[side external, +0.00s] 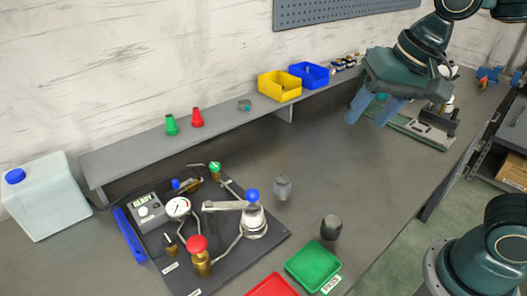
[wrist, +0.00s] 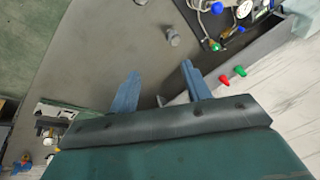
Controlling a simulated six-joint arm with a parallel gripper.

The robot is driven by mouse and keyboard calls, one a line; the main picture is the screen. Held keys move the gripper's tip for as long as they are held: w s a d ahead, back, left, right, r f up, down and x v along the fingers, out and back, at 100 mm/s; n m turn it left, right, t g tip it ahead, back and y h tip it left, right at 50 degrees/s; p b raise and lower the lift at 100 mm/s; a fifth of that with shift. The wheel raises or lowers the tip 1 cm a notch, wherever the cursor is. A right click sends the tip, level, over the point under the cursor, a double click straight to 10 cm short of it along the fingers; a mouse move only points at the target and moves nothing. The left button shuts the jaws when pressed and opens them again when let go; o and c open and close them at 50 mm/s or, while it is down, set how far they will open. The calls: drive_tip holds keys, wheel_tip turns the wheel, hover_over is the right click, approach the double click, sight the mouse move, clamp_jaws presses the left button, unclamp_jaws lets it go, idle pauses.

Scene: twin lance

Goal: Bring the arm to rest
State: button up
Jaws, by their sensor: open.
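My gripper (side external: 374,108) is at the upper right in the side external view, raised in front of the shelf. Its two blue fingers are apart with nothing between them. In the wrist view my gripper (wrist: 160,85) also shows open and empty over the grey bench (wrist: 100,50). My arm reaches in from the upper right corner of the side external view.
A test board (side external: 200,245) with gauge and valves lies at the left. Two dark cylindrical parts, one nearer the shelf (side external: 283,187) and one nearer the trays (side external: 331,227), stand apart. Green (side external: 313,266) and red (side external: 272,287) trays sit in front. A shelf (side external: 140,150) holds yellow (side external: 279,86) and blue (side external: 309,74) bins.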

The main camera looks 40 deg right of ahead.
drive_tip(key=s+d+f+n+t, duration=0.1)
drive_tip(key=s+d+f+n, duration=0.1)
drive_tip(key=s+d+n, duration=0.3)
drive_tip(key=shift+s+d+f+n+h, duration=0.15)
drive_tip(key=shift+s+f+n+h, duration=0.2)
drive_tip(key=shift+s, duration=1.45)
